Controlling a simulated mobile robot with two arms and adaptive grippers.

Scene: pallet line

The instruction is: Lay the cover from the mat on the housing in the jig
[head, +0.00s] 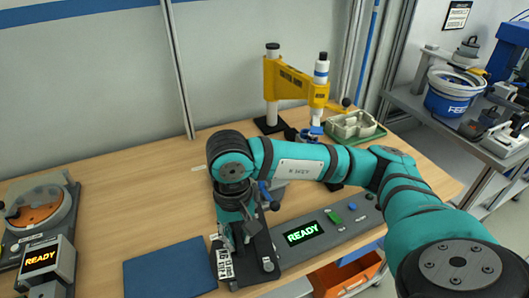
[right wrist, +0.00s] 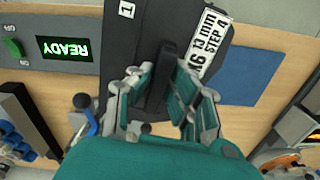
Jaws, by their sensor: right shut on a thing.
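My right gripper (head: 238,246) reaches down over a dark plate (head: 262,262) with white labels, to the right of the blue mat (head: 170,268). In the right wrist view its two fingers (right wrist: 160,95) are shut on a black upright bar (right wrist: 165,62) above the plate (right wrist: 205,25). I cannot tell whether this bar is part of the cover or of the plate. The mat, also in the right wrist view (right wrist: 247,76), looks bare. No cover or housing shows clearly in a jig; my arm hides part of that area. My left gripper is not in view.
A lit READY panel (head: 302,232) is right of the plate. A blue lever with a black ball (right wrist: 88,115) stands close to the gripper. A yellow press (head: 290,82) and a green tray with a pale part (head: 352,124) stand at the back. The left-centre table is clear.

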